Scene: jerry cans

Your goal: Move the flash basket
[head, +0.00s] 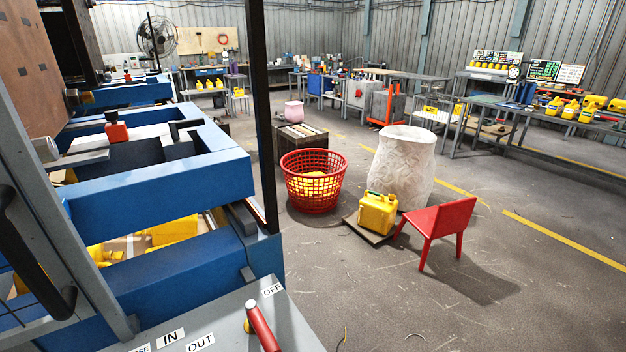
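A red open-mesh plastic basket (313,196) stands upright on the concrete floor near the middle of the head view. Yellow material (314,184) shows inside it through the open top and mesh. It is the only basket I can make out, and it looks like the flash basket. Neither of my grippers shows in the head view, so their place relative to the basket cannot be seen.
A blue machine (150,185) with a grey control panel (230,325) fills the left. Close around the basket are a white sack (402,165), yellow jerry can (377,214), red chair (437,228) and dark crate (292,139). The front right floor is clear.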

